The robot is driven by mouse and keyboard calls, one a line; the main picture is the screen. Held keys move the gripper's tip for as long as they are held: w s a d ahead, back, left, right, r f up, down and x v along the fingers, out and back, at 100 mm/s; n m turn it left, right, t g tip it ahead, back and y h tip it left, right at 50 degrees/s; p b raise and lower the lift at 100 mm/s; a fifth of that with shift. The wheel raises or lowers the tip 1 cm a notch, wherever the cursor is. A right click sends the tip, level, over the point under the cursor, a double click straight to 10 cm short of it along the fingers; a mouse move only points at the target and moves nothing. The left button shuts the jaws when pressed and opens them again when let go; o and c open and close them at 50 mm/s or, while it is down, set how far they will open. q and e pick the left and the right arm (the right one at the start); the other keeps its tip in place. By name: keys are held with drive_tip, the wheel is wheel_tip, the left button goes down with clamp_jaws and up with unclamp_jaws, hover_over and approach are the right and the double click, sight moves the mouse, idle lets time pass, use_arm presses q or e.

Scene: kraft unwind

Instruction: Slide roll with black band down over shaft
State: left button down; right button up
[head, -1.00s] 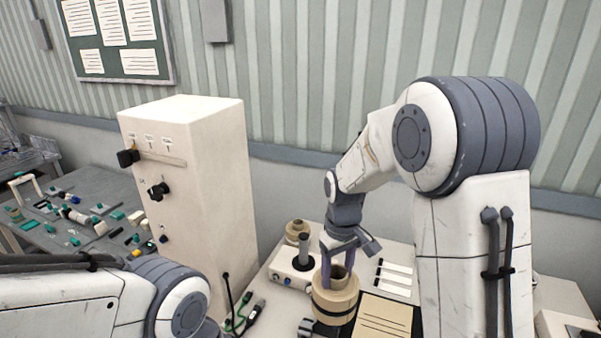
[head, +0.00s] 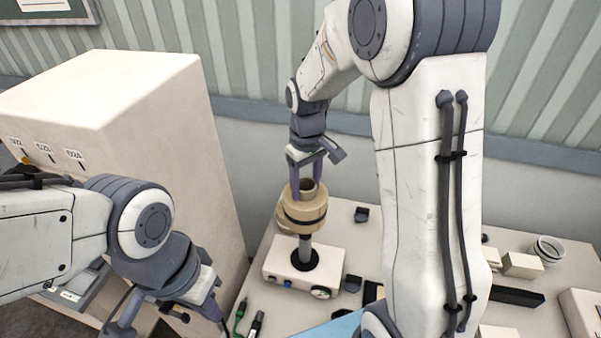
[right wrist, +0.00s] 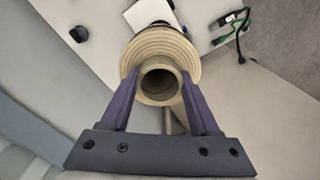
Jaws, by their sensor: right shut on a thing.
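The tan roll with a black band (head: 305,212) is upright in my right gripper (head: 305,182), whose purple fingers are shut on its upper part. The right wrist view shows the roll (right wrist: 160,52) from above, between the fingertips (right wrist: 158,75). The grey shaft (head: 305,246) stands on a white unit (head: 283,262) with a black collar at its foot. The roll is in line above the shaft's lower part. The shaft's top is hidden, so I cannot tell whether it is inside the roll. My left gripper (head: 168,312) is low at the left, its jaw opening unclear.
A tall white cabinet (head: 130,100) stands at the left. Cables (head: 241,315) lie at the table's left edge. Small blocks (head: 522,265) and a round cup (head: 548,250) lie at the right.

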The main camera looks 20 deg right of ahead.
drive_tip(key=shift+f+b, duration=6.05)
drive_tip(key=shift+f, duration=0.9)
drive_tip(key=shift+f+b, duration=1.4)
drive_tip(key=shift+f, duration=0.75)
drive_tip(key=shift+s+f, duration=0.15)
drive_tip(key=shift+f, duration=0.6)
drive_tip(key=o, duration=1.4)
drive_tip(key=shift+o, duration=0.2)
wheel_tip(320, 180, up, 10)
drive_tip(key=shift+r+b, duration=0.2)
drive_tip(key=shift+b, duration=0.95)
drive_tip(key=s+a+f+n+b, duration=0.1)
drive_tip(key=s+a+n, duration=0.1)
drive_tip(key=s+a, duration=0.8)
drive_tip(key=s+a+f, duration=0.2)
drive_tip(key=s, duration=0.4)
drive_tip(key=s+a+f+n+y, duration=0.1)
drive_tip(key=s+a+f, duration=0.1)
drive_tip(key=s, duration=0.5)
drive_tip(key=shift+s+n+b, duration=0.25)
drive_tip(key=shift+n+b, duration=0.05)
drive_tip(key=shift+b, duration=0.15)
